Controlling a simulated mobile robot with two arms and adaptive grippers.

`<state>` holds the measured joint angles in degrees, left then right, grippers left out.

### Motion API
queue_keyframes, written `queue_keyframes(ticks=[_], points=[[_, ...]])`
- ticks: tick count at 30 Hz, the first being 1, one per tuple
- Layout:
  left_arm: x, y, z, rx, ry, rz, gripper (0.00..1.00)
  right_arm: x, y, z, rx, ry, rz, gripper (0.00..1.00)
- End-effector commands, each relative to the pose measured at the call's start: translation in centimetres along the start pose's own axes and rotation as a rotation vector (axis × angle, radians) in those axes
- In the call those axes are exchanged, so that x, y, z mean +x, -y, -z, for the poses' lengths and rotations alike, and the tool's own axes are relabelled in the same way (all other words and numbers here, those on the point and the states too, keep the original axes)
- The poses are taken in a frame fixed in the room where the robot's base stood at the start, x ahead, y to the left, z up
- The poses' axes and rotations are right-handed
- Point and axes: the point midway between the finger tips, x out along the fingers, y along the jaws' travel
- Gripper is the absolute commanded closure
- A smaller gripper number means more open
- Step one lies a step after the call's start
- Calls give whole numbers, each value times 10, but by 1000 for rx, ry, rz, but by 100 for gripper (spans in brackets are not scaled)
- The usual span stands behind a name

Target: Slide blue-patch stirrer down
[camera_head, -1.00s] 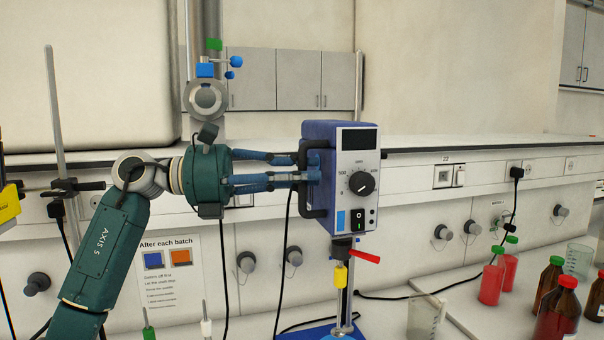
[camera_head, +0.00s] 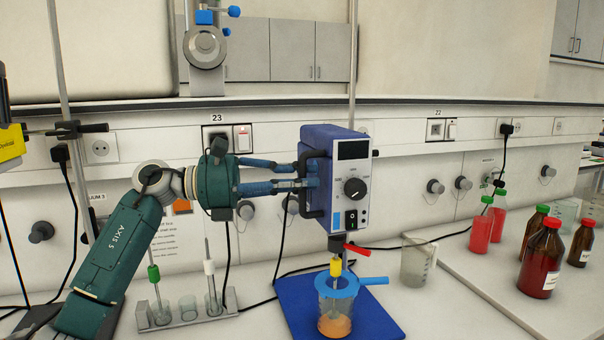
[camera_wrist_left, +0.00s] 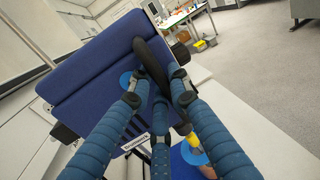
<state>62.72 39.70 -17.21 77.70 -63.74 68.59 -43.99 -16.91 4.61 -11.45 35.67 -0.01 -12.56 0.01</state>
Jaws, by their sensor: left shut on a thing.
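The stirrer (camera_head: 353,190) is a blue box with a grey front, a dial, a dark display and a light-blue patch. It sits on a vertical rod above a blue base plate (camera_head: 300,309). My left gripper (camera_head: 311,182) is shut on the black handle at its left side; the wrist view shows the fingers around this handle (camera_wrist_left: 151,66). Below the head, a yellow chuck (camera_head: 336,267) and shaft reach into a beaker (camera_head: 334,318) with orange liquid, ringed by a blue clamp (camera_head: 345,285). My right gripper is not in view.
A rack (camera_head: 187,311) with green- and white-topped stirring shafts stands at the left. An empty beaker (camera_head: 418,262) stands right of the base plate. A black cable runs behind the stirrer.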

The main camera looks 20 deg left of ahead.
Motion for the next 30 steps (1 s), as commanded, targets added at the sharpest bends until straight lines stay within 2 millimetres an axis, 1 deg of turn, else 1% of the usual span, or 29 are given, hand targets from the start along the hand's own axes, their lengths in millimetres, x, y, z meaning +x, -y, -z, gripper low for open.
queue_keyframes(ticks=[1,6,22,23,24,25,30], points=[[0,0,12,-2,-8,3,100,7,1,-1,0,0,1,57],[0,0,21,-2,-8,2,100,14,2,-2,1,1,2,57],[2,1,28,-4,-12,5,100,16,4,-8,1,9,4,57],[2,1,28,-4,-12,5,76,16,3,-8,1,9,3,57],[2,1,27,-4,-11,4,68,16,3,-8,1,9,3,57],[1,1,27,-4,-10,4,65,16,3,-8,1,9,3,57],[1,0,24,-2,-5,2,65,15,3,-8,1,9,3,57]])
